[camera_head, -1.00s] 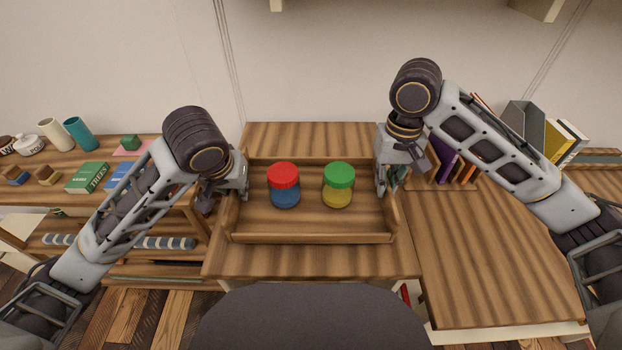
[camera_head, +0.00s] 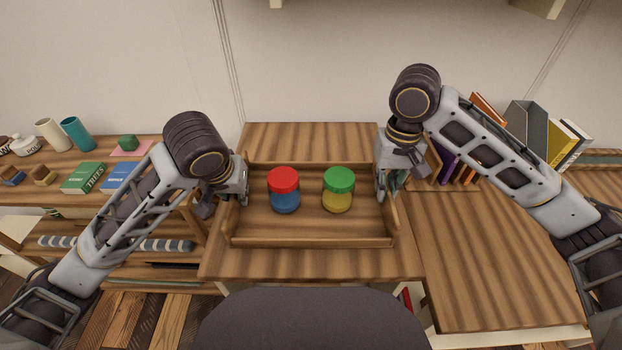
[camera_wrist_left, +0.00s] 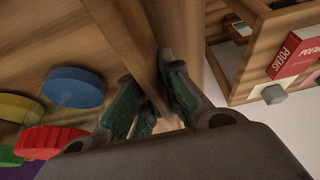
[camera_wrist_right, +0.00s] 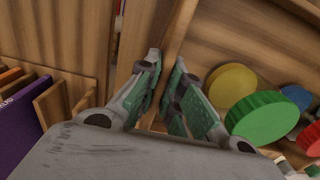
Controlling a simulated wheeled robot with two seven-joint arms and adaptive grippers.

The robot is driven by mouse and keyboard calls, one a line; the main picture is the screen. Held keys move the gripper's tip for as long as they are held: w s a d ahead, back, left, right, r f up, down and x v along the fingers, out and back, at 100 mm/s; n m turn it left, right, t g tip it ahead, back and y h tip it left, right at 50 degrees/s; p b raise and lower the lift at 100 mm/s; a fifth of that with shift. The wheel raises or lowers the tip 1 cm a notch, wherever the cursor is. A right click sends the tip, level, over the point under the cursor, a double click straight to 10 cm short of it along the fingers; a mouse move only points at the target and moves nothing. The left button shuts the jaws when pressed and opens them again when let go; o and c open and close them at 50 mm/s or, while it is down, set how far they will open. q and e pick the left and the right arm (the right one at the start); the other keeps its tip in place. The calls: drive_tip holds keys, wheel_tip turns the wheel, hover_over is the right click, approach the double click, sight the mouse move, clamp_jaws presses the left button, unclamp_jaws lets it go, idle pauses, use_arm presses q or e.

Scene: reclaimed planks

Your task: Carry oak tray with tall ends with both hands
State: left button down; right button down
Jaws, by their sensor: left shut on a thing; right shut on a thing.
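The oak tray (camera_head: 310,241) with tall ends is in the middle of the head view, over the wooden desk. Two jars stand upright in it: a blue jar with a red lid (camera_head: 284,188) and a yellow jar with a green lid (camera_head: 338,188). My left gripper (camera_head: 240,198) is shut on the tray's left end; the left wrist view shows its green pads (camera_wrist_left: 150,100) on either side of that end. My right gripper (camera_head: 384,192) is shut on the right end, which lies between its pads (camera_wrist_right: 170,95) in the right wrist view. I cannot tell whether the tray touches the desk.
A shelf unit with books (camera_head: 86,177) and cups (camera_head: 77,133) stands at left. At right are a file holder (camera_head: 524,128) and upright books (camera_head: 565,143). The right desk top (camera_head: 490,260) is mostly clear. A wall closes the back.

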use_arm(q)
drive_tip(key=shift+f, duration=0.1)
use_arm(e)
drive_tip(key=shift+d+f, duration=0.1)
use_arm(q)
drive_tip(key=c, duration=1.6)
unclamp_jaws()
use_arm(e)
drive_tip(key=c, duration=1.6)
unclamp_jaws()
use_arm(q)
drive_tip(key=shift+o, duration=0.2)
use_arm(e)
drive_tip(key=shift+o, duration=0.2)
use_arm(q)
drive_tip(key=shift+r, duration=0.2)
drive_tip(key=shift+v, duration=5.8)
drive_tip(key=shift+s, duration=0.15)
drive_tip(key=shift+f, duration=0.1)
use_arm(e)
wheel_tip(320, 180, up, 12)
